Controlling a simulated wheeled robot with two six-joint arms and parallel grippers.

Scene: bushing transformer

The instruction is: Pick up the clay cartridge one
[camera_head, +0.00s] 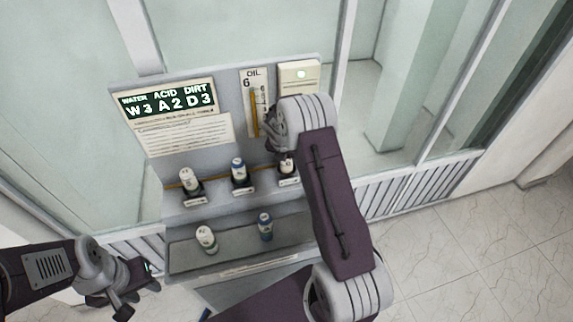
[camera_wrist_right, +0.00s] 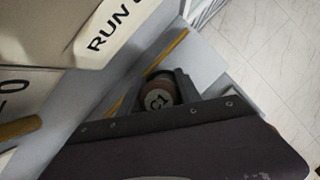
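A cartridge with a brown body and a white label reading C1 (camera_wrist_right: 160,97) is partly hidden behind the dark edge in front of it in the right wrist view. In the head view a cartridge (camera_head: 287,167) stands upright in the right-hand slot of the panel's upper shelf, partly covered by my right arm. My right gripper (camera_head: 275,142) is just above it; whether its fingers are open or shut, or touch it, is unclear. My left gripper (camera_head: 138,290) is open and empty, low at the left, apart from the panel.
Two other cartridges, one (camera_head: 189,181) at left and one (camera_head: 239,172) in the middle, stand on the upper shelf. A white-green one (camera_head: 206,239) and a blue one (camera_head: 265,227) stand in the lower tray (camera_head: 238,240). A sign (camera_head: 168,99) reads W3 A2 D3. Glass walls stand behind.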

